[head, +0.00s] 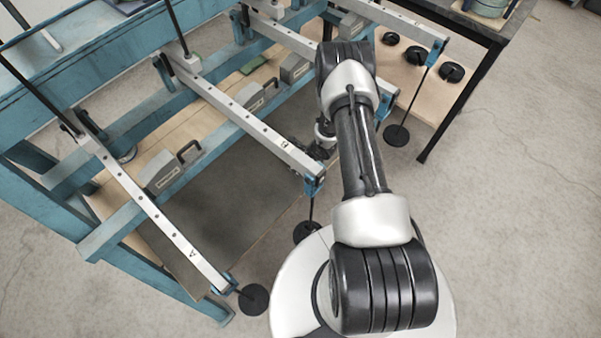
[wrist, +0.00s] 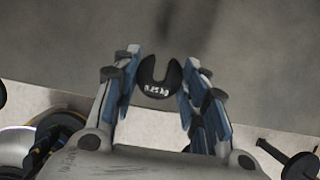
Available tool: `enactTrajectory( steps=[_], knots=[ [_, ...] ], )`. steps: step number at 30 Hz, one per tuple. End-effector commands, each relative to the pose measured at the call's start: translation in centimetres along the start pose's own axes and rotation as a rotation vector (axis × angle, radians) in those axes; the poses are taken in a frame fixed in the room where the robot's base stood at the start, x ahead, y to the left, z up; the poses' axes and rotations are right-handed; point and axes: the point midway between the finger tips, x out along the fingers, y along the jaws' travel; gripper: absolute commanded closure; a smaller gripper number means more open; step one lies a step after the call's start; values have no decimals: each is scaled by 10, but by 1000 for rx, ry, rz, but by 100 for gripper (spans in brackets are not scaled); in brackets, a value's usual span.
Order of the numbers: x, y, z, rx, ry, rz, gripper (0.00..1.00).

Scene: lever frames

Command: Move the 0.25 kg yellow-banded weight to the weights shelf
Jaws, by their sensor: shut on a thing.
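My gripper (wrist: 163,60) is shut on a dark slotted weight (wrist: 159,89), seen in the wrist view between its blue-padded fingertips. The weight is marked 0.25 kg, and its open slot faces up in the picture. No yellow band shows on its visible face. In the head view my arm hides most of the gripper and the weight, near the end of the middle lever bar. A wooden shelf (head: 405,88) with several black weights (head: 450,71) is at the upper right, beyond my arm. I cannot tell for sure that it is the weights shelf.
Blue lever frames (head: 75,205) with long metal bars (head: 150,215) fill the left. Hangers with black discs hang from the bar ends, at front (head: 253,298), middle (head: 306,232) and back (head: 396,135). Grey cased blocks (head: 170,172) stand on the bench. Open floor (head: 520,220) lies right.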

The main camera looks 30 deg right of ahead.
Motion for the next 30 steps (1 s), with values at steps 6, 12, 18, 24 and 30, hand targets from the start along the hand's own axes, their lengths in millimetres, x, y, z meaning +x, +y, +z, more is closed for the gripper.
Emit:
enactTrajectory(
  steps=[6, 12, 18, 24, 30],
  knots=[
    [16, 0, -6, 0, -1, -1, 91],
    [44, 0, -18, 0, -1, 0, 91],
    [44, -1, -17, 0, -2, -2, 91],
    [47, 0, -19, 0, -1, 0, 91],
    [47, 0, -20, 0, 0, 0, 47]
  ],
)
